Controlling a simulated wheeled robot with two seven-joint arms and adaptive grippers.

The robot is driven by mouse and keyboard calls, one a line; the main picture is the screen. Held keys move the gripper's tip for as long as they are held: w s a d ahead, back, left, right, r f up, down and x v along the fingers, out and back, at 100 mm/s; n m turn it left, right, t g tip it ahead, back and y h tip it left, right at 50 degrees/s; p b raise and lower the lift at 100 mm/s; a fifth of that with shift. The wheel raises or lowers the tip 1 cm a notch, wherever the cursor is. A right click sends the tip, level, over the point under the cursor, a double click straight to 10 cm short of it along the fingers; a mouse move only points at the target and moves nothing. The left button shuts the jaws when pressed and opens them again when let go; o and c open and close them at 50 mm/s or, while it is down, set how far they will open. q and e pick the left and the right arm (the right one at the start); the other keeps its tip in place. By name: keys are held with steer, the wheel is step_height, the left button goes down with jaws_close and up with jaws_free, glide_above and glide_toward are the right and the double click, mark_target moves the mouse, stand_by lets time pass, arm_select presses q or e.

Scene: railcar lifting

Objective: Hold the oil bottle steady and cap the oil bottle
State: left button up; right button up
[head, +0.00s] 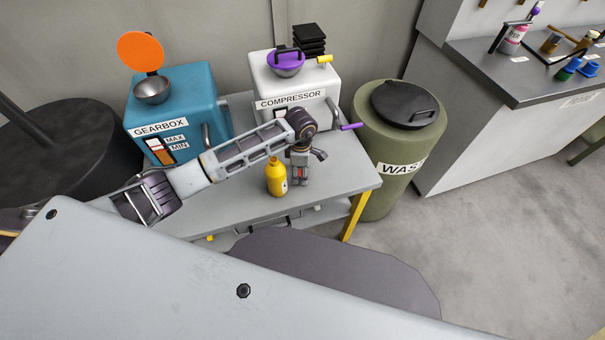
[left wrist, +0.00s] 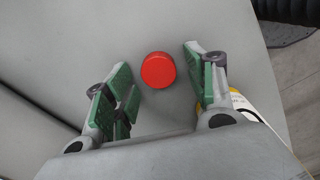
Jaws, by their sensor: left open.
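The yellow oil bottle (head: 276,178) stands upright on the grey table, and its narrow top looks yellow. A round red cap (left wrist: 158,70) lies on the table in the left wrist view. My left gripper (head: 300,180) points down at the table just right of the bottle. In the left wrist view my left gripper (left wrist: 157,64) is open, with the cap in the gap between its fingertips and touching neither. Part of the bottle (left wrist: 238,102) shows there behind the right finger. In the head view the gripper mostly hides the cap. My right gripper is not in view.
The blue gearbox (head: 178,100) and the white compressor (head: 318,82) stand at the back of the grey table (head: 345,180). A green waste drum (head: 385,150) stands at the table's right end. A workbench (head: 500,90) is farther right.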

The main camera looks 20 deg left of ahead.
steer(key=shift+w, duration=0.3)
arm_select(q)
steer(key=shift+c, duration=0.3)
steer(key=c, duration=0.7)
steer(key=shift+c, duration=0.4)
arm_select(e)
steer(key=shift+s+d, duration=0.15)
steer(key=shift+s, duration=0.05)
arm_select(q)
steer(key=shift+r, duration=0.1)
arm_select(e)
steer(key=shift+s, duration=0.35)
arm_select(q)
steer(key=shift+r, duration=0.45)
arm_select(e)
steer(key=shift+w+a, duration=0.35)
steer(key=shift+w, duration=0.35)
arm_select(q)
step_height(320, 180, up, 9)
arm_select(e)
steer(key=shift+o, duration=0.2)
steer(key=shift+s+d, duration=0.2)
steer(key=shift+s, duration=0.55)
